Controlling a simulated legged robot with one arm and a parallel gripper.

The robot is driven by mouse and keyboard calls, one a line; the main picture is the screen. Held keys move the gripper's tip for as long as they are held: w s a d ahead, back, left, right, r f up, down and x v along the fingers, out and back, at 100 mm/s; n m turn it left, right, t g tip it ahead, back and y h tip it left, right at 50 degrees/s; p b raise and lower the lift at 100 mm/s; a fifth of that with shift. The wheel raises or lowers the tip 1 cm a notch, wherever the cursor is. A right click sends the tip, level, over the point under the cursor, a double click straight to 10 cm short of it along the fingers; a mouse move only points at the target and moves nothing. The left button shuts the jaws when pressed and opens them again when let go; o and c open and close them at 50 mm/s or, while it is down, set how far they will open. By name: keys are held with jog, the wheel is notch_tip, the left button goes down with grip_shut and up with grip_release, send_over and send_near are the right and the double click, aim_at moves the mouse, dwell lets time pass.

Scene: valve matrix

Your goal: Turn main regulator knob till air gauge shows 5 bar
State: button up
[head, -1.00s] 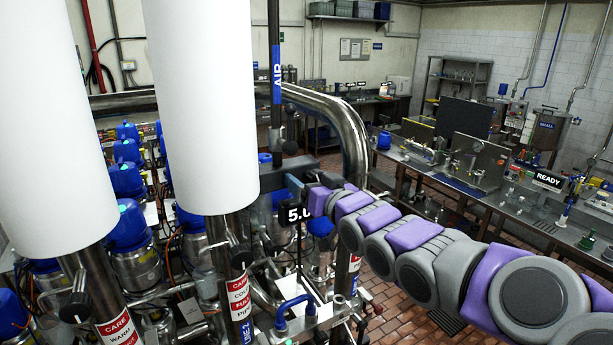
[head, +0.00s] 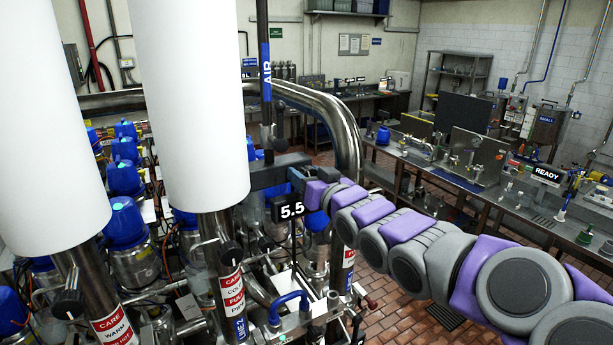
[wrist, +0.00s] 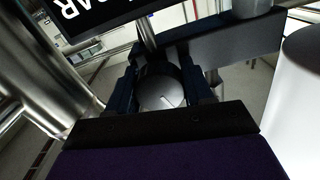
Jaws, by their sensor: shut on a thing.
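In the head view the jaws and the arm hide the knob. A black gauge display (head: 290,209) below the gripper reads 5.5 in white. In the wrist view only the letters BAR of a black display (wrist: 85,15) show, at the upper left. A blue AIR label (head: 265,62) is on the dark vertical pipe above.
Two large white cylinders (head: 190,100) stand at the left, close to the pipes. A thick bent steel pipe (head: 345,125) runs behind my gripper. Blue-capped valves (head: 125,220) crowd the lower left. A long workbench (head: 450,185) stands at the right, with open brick floor before it.

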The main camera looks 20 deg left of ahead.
jog(key=shift+c, duration=0.4)
dwell(0.8)
jog(key=o, duration=0.7)
jog(key=shift+d, duration=0.15)
jog(key=o, duration=0.3)
jog(key=shift+s+d+r, duration=0.2)
jog(key=shift+s+d, duration=0.05)
jog(key=shift+d, duration=0.05)
jog(key=shift+w+d, duration=0.1)
jog(key=shift+w, duration=0.1)
jog(key=shift+f, duration=0.1)
